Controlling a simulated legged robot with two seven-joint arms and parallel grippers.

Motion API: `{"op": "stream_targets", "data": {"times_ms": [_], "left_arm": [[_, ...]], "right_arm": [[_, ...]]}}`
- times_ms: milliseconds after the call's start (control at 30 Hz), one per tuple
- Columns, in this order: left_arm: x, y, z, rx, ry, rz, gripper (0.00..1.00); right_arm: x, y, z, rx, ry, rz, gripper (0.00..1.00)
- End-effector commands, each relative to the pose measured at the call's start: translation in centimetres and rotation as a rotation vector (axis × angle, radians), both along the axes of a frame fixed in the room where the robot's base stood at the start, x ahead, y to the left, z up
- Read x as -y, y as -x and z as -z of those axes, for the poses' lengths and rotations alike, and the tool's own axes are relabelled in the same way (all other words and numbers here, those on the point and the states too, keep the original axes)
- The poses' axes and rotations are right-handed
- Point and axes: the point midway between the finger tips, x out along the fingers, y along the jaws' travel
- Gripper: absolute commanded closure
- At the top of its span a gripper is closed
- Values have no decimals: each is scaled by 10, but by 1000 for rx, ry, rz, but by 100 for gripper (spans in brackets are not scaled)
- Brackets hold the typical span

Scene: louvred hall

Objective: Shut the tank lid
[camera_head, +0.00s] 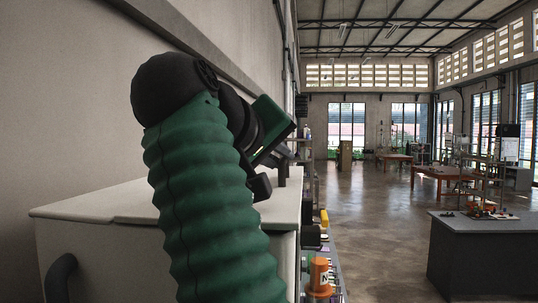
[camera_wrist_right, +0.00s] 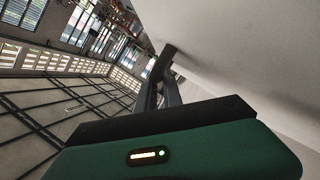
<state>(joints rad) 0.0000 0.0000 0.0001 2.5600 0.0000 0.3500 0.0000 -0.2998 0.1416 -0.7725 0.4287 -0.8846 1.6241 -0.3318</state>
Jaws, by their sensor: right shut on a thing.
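The white tank (camera_head: 110,265) stands at the lower left in the head view, with its pale lid (camera_head: 95,203) as the top surface. The lid looks about level, but my arm hides much of it and its seam. My right gripper (camera_head: 284,160) is at the lid's right end, shut on a dark upright handle (camera_head: 283,176). In the right wrist view my right gripper's dark fingers (camera_wrist_right: 156,92) are close together at a dark bar (camera_wrist_right: 169,52). The exact contact is hard to see. My left gripper is out of view.
A plain wall (camera_head: 60,90) rises close behind the tank. An orange cylinder (camera_head: 319,276) and small items stand right of the tank. A grey workbench (camera_head: 480,255) is at the lower right. The floor (camera_head: 375,230) between is clear.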

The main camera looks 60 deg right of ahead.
Motion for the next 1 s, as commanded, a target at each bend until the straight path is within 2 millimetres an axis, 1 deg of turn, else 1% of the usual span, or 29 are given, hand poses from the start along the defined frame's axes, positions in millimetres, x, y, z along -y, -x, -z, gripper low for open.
{"op": "stream_targets", "data": {"times_ms": [33, 233, 700, 733, 867, 1000], "left_arm": [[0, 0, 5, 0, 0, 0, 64], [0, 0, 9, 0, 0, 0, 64], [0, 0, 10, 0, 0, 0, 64], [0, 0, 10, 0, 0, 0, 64], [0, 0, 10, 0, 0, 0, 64], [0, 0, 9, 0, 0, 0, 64]], "right_arm": [[1, 3, 5, 16, -6, 4, 100], [1, 4, 11, 58, -27, 4, 100], [1, 2, 15, 65, -36, 3, 100], [1, 2, 15, 65, -36, 3, 85], [1, 1, 14, 64, -34, 2, 68], [1, 1, 14, 65, -32, 0, 67]]}}
